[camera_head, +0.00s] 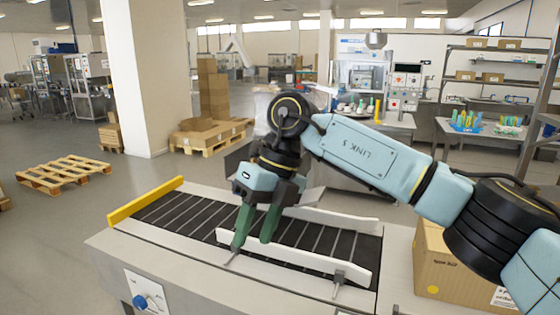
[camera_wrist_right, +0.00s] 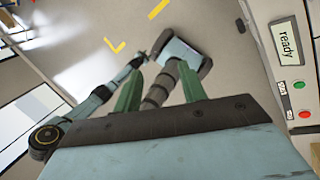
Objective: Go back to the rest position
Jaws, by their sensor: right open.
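My right gripper (camera_head: 254,240) hangs over the conveyor in the head view, its two green fingers pointing down and apart. Nothing shows between them. My left gripper does not show in the head view.
A cardboard box (camera_head: 445,262) stands right of the conveyor under my right arm. A yellow bar (camera_head: 146,201) crosses the conveyor's left end. A filling machine (camera_head: 362,75) stands behind. A wooden pallet (camera_head: 63,173) lies on open floor at left. A panel reading "ready" (camera_wrist_right: 285,45) is at right.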

